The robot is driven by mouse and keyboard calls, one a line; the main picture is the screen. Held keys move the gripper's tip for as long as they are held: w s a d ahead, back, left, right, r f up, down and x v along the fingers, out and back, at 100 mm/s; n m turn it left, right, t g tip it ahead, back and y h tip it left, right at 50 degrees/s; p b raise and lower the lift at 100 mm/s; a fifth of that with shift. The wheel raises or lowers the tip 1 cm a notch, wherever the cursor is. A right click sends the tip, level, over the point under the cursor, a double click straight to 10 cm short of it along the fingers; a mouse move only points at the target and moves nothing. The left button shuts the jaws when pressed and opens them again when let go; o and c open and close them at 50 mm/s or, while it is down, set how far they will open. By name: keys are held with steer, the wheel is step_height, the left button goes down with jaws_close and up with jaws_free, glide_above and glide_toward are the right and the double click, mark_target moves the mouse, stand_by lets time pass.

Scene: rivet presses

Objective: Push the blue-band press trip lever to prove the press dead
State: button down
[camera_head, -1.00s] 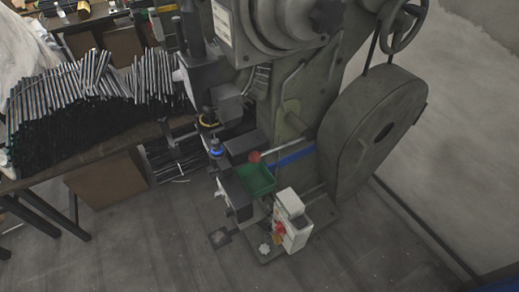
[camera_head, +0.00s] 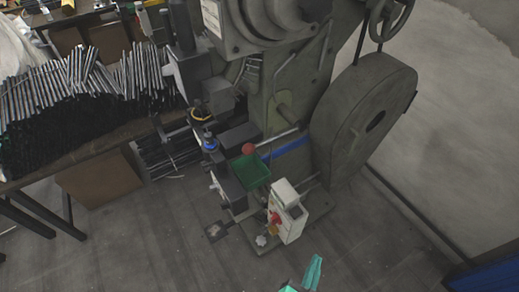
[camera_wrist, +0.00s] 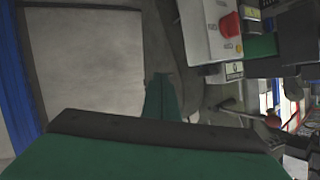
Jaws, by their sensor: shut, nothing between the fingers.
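The press (camera_head: 355,110) is a large grey-green machine with a round guard on its right and a blue band (camera_head: 290,147) low on its body. The trip lever (camera_head: 280,138) is a pale rod with a red ball knob (camera_head: 248,149) at its left end, above a green tray (camera_head: 252,170). My gripper (camera_head: 313,262) shows teal fingers at the bottom edge, lower right of the lever and apart from it. In the wrist view the green fingers (camera_wrist: 161,82) are together and empty. A reddish knob there (camera_wrist: 272,121) may be the lever's; I cannot tell.
A white control box (camera_head: 289,208) with a red button (camera_head: 275,218) stands between my gripper and the lever in the picture; the button also shows in the wrist view (camera_wrist: 229,24). A bench of metal rods (camera_head: 85,85) is at the left. The floor in front is clear.

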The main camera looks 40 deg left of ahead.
steer(key=w+a+r+n+g+y, duration=0.35)
steer(key=w+a+r+y, duration=0.45)
steer(key=w+a+r, duration=0.4)
steer(key=s+a+r+n+g+y, duration=0.1)
steer(key=a+r+n+g+y, duration=0.1)
steer(key=r, duration=0.5)
steer(key=s+a+r+n+g+y, duration=0.1)
steer(key=a+r+n+g+y, duration=0.1)
steer(key=r+n+g, duration=0.2)
steer(key=shift+a+r+n, duration=0.35)
steer(key=shift+r+n, duration=1.1)
steer(key=shift+r, duration=0.2)
